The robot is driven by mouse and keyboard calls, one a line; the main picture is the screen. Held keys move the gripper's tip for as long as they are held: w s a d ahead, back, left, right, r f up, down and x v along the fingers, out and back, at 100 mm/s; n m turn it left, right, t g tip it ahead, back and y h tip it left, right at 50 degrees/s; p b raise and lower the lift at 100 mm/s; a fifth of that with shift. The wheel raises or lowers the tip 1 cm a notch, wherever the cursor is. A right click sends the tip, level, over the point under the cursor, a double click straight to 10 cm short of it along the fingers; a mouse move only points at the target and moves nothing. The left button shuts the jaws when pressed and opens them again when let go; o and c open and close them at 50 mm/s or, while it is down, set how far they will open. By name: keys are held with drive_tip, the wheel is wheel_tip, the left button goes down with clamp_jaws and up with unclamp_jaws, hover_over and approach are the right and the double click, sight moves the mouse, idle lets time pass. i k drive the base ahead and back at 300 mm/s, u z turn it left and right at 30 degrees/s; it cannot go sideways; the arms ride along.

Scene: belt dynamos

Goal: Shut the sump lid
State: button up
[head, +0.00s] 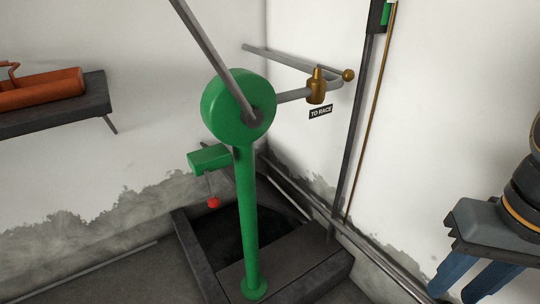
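The sump is a dark raised pit frame (188,246) on the floor in the head view, at the bottom middle. Its black opening (215,232) is uncovered where I see it. A flat dark slab (300,258) spans the right front part of the frame. I cannot tell whether this slab is the lid or a fixed deck. No raised lid shows clearly; the green post hides part of the pit. My gripper is not in view.
A green pump (239,104) on a post stands on the slab, with a long grey lever. A red ball (213,202) hangs beside it. A brass valve (317,86) sits on the wall pipe. A shelf (60,104) is left, a blue-legged stand (487,224) right.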

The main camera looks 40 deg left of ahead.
sight(268, 195)
drive_tip(key=k, duration=0.4)
drive_tip(key=u, duration=0.65)
drive_tip(key=i, duration=0.5)
drive_tip(key=u, duration=0.05)
